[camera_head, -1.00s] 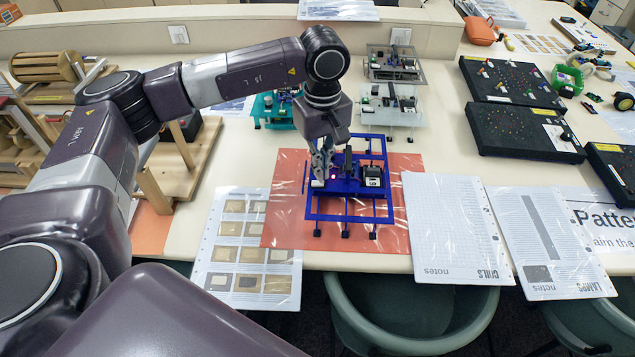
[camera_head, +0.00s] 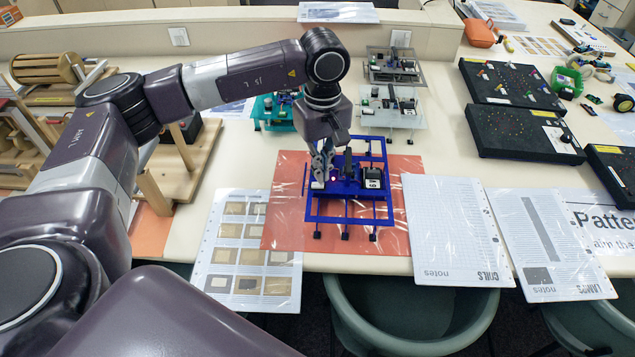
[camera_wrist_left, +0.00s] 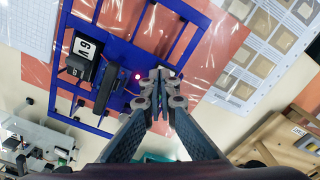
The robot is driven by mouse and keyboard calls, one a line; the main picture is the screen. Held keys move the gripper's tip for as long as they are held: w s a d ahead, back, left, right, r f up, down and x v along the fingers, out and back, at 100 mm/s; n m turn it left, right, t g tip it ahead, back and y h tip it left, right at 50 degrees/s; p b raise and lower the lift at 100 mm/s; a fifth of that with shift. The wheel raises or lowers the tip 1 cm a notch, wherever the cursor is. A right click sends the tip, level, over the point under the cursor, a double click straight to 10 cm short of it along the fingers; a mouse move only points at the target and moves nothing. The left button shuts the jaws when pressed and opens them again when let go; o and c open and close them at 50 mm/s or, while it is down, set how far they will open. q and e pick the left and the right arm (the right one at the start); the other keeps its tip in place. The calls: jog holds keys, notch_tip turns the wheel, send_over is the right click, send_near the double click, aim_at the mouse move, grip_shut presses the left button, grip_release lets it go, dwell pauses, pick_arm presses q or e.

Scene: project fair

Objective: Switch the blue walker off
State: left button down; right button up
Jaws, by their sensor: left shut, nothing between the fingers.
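The blue walker (camera_head: 348,219) stands on an orange sheet (camera_head: 283,228) on the table. It has a blue frame with several legs, a black and white 9V battery block (camera_head: 373,180) and a small glowing red-pink light (camera_head: 333,179). In the left wrist view its blue frame (camera_wrist_left: 133,57), battery block (camera_wrist_left: 84,52) and lit light (camera_wrist_left: 137,76) show from above. My left gripper (camera_head: 319,180) is shut and empty, pointing down at the walker's left part beside the light. In the left wrist view its fingertips (camera_wrist_left: 160,76) hide the part beneath them; I cannot tell whether they touch it.
A teal walker (camera_head: 272,110), a white walker (camera_head: 391,107) and a grey walker (camera_head: 394,66) stand behind. A wooden stand (camera_head: 185,165) is at the left. Printed sheets (camera_head: 455,225) lie right, black boards (camera_head: 525,133) farther right. A chair (camera_head: 420,315) is at the front edge.

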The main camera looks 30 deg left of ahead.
pick_arm(q)
jog(key=shift+f+b, duration=1.05)
jog(key=shift+f, duration=0.15)
dwell(0.6)
jog(key=shift+s, duration=0.1)
jog(key=shift+r+p, duration=0.55)
jog(key=shift+r, duration=0.3)
jog(key=shift+r+p, duration=1.25)
jog(key=shift+r, duration=1.45)
